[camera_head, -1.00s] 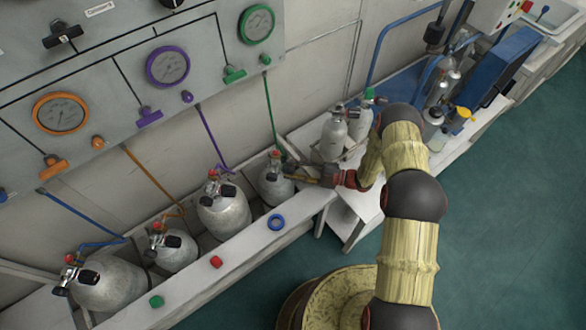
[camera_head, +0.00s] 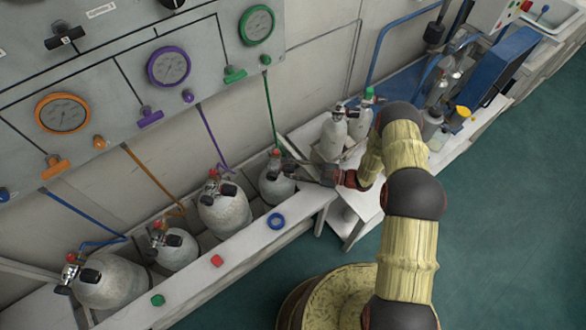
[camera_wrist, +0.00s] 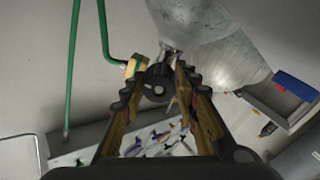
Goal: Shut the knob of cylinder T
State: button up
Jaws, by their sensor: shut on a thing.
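The grey cylinder with the green hose (camera_head: 274,190) stands at the right end of the row in the trough; its body also shows in the wrist view (camera_wrist: 225,55). I cannot read a letter T on any cylinder. In the wrist view, a round black knob (camera_wrist: 157,88) on its valve sits between my fingers. My gripper (camera_wrist: 160,78) is shut on this knob, with one finger on each side. In the head view, my gripper (camera_head: 298,170) reaches the valve from the right and partly hides it. A red cap (camera_head: 276,153) tops the valve.
Several other cylinders (camera_head: 225,210) stand to the left in the trough. A blue ring (camera_head: 276,221), a red cap (camera_head: 216,261) and a green cap (camera_head: 158,300) lie on the front ledge. The gauge panel (camera_head: 120,85) is above; two white bottles (camera_head: 334,138) stand to the right.

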jog(key=shift+f, duration=0.1)
jog(key=o, duration=1.2)
jog(key=shift+c, duration=0.2)
jog(key=v, duration=1.2)
